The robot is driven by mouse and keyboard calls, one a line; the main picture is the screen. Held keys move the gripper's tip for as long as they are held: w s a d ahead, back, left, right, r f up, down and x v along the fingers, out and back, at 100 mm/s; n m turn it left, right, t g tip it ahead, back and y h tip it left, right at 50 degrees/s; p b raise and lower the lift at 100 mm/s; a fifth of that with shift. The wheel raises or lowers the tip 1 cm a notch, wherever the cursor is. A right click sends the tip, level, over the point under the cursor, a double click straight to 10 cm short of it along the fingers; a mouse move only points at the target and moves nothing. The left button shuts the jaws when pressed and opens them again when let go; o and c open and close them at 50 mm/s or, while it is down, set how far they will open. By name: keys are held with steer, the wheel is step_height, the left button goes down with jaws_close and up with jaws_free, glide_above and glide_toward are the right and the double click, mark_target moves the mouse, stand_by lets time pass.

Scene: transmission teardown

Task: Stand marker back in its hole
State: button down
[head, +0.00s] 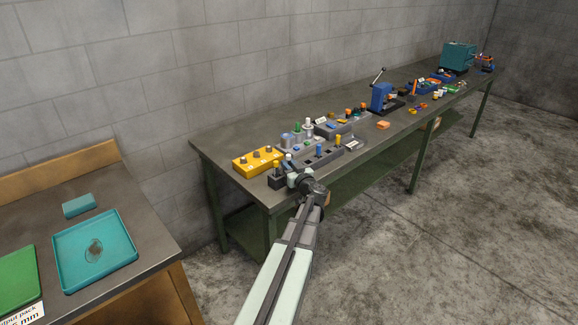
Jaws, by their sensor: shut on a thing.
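My gripper (292,178) is at the near left end of the long bench, low over its front edge. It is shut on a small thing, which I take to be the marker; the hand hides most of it. Just left of the gripper is a small black block (277,183) with a yellow-topped piece (276,168) upright at it. Behind and right of the gripper is a long grey block (325,157) with dark spots like holes. A blue upright piece (320,150) and a yellow-topped one (338,140) stand at it. Which hole is the marker's, I cannot tell.
A yellow box (258,162) with knobs stands left of the gripper. Other small parts crowd the bench behind it. A blue press (382,97) and a teal housing (459,56) stand farther along. A separate table at left holds a teal tray (68,264).

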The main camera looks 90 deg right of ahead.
steer(key=c, duration=1)
jaws_free()
steer(key=shift+f, duration=0.1)
steer(key=shift+o, duration=0.2)
steer(key=v, duration=1.2)
